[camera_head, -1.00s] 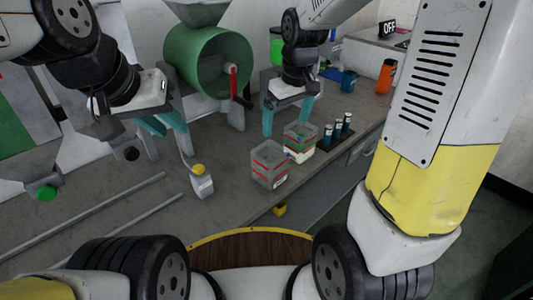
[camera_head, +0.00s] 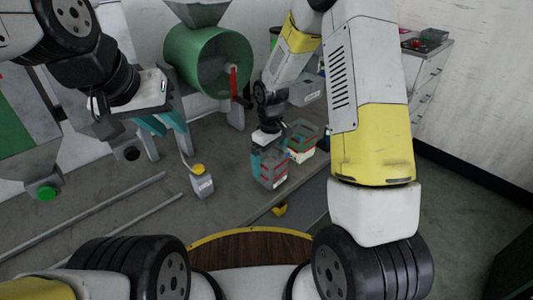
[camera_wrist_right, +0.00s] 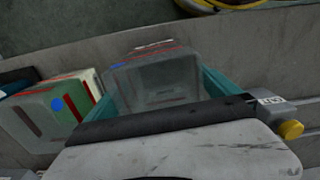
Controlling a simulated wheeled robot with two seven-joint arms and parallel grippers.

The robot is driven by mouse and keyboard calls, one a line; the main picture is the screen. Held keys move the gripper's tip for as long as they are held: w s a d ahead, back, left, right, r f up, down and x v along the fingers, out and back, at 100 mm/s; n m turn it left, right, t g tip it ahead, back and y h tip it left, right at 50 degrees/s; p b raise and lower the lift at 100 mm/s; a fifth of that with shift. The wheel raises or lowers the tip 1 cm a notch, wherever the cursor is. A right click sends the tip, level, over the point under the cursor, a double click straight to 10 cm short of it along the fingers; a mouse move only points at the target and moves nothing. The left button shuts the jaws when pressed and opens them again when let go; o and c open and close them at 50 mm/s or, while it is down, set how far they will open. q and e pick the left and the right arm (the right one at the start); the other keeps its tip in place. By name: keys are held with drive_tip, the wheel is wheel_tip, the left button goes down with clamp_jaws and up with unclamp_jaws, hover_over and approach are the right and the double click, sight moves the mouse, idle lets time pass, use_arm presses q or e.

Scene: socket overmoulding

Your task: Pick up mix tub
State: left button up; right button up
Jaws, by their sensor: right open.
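A clear grey tub (camera_head: 271,170) with red bands stands on the bench near its front edge. The right wrist view shows the tub (camera_wrist_right: 158,82) hollow and empty, with a blue dot. My right gripper (camera_wrist_right: 160,88) is open, with a teal finger on each side of this tub. Whether the fingers touch its walls I cannot tell. A second tub (camera_head: 304,138), with green and white in it, stands close behind and to the right, partly hidden by my right arm. My left gripper (camera_head: 161,127) is over the bench at the left; its finger gap is unclear.
A green drum mixer (camera_head: 207,62) stands behind. Two rails (camera_head: 85,215) lie at the bench's left. The second tub (camera_wrist_right: 52,115) sits close beside the right gripper.

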wheel_tip(320, 180, down, 2)
drive_tip(key=shift+f, duration=0.1)
drive_tip(key=c, duration=1.3)
drive_tip(key=shift+r, duration=0.2)
